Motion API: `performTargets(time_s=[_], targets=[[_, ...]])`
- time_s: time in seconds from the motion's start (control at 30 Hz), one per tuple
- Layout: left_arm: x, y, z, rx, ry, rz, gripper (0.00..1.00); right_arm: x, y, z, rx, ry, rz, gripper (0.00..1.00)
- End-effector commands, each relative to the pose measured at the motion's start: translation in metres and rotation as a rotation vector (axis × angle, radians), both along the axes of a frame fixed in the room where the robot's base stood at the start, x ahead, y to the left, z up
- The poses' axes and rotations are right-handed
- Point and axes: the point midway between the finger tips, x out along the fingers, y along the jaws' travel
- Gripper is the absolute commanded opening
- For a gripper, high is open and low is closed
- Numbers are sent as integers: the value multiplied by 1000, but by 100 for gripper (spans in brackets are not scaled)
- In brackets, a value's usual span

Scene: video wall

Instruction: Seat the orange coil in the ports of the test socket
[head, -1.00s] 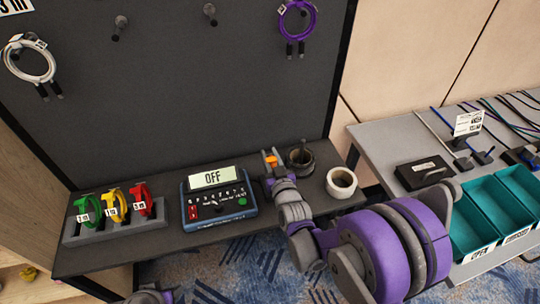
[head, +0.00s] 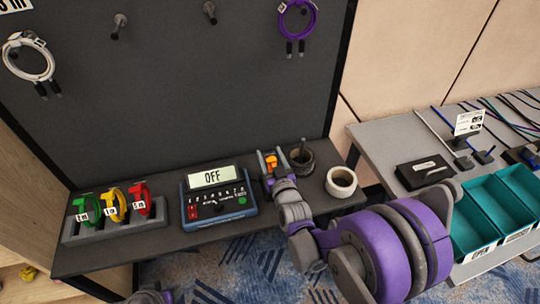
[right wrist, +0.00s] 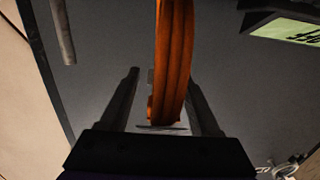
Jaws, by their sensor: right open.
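The orange coil (head: 271,163) shows small at my right gripper (head: 271,155) in the head view, in front of the black panel. In the right wrist view the orange coil (right wrist: 172,60) stands as an upright band between the two fingers of my right gripper (right wrist: 163,85). The fingers are spread, with a gap on either side of the coil. The tester (head: 218,200) stands left of the gripper, and its screen reads OFF. I cannot make out the socket's ports or whether the coil sits in them. Only a bit of my left arm shows at the bottom edge.
A rack (head: 113,222) with green, yellow and red coils stands left of the tester. White (head: 28,60) and purple (head: 297,20) cables hang above. Teal bins (head: 480,215) are at the right.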

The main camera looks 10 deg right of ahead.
Motion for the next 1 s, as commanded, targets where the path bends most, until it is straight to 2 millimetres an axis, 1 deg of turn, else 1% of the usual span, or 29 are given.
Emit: performTargets(time_s=[0.07, 0.17, 0.4, 0.5, 0.6, 0.73, 1.0], targets=[[0, 0, -1, 0, 0, 0, 50, -5, 0, 0, 0, 0, 0, 63], [0, 0, -2, 0, 1, 0, 50, -20, -1, 1, 1, 0, 0, 63], [-1, 0, -6, 0, 2, 0, 50, -69, -2, 3, 0, 0, 0, 63], [-1, 0, -7, 0, 2, 0, 50, -86, -3, 4, 0, 0, 0, 63], [-1, 0, -8, 0, 2, 0, 50, -98, -3, 5, 1, 0, 0, 63], [-1, 0, -8, 0, 3, 0, 50, -106, -4, 5, 0, 0, 0, 63], [-1, 0, -8, 0, 3, 0, 50, -107, -4, 6, 0, 0, 0, 63]])
